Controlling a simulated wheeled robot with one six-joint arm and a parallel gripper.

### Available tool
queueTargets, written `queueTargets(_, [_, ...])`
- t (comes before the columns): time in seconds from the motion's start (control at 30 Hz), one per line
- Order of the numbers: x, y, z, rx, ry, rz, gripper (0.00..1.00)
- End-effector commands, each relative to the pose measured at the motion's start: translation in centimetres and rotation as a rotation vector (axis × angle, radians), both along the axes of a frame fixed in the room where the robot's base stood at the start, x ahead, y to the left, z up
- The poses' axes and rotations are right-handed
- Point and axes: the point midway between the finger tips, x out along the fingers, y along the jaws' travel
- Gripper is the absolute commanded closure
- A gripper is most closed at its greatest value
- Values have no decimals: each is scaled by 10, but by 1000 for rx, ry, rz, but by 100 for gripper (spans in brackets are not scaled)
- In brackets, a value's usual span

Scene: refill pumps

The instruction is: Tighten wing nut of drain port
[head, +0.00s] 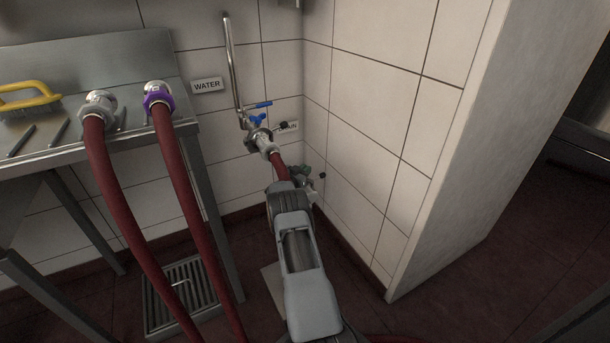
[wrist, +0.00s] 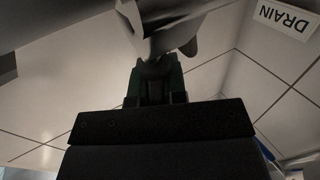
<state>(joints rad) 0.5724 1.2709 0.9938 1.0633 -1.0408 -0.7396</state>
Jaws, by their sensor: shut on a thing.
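The drain port (head: 308,182) is a small metal fitting low on the tiled wall near the corner, partly hidden by my arm in the head view. A dark green part beside it appears to be my gripper's fingers. In the wrist view my gripper (wrist: 157,70) has dark green fingers shut on a grey metal piece, which appears to be the wing nut (wrist: 188,45). The finger contact is dark and the nut's exact angle is unclear. The DRAIN label (wrist: 282,18) shows upside down at the upper right.
A blue-handled water valve (head: 258,118) with a red hose (head: 280,168) is above my gripper. A steel bench (head: 55,143) at left holds a yellow brush (head: 30,97) and two hose ends. A white wall (head: 440,150) closes the right side. A floor grate (head: 182,295) lies lower left.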

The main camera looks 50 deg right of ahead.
Motion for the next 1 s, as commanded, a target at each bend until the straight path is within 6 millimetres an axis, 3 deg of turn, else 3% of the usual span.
queueTargets(0.03, [1,0,-7,-2,-5,-38,100])
queueTargets(0.4, [-1,0,-2,-1,-3,-223,100])
queueTargets(1.0, [-2,0,0,-3,-3,-340,100])
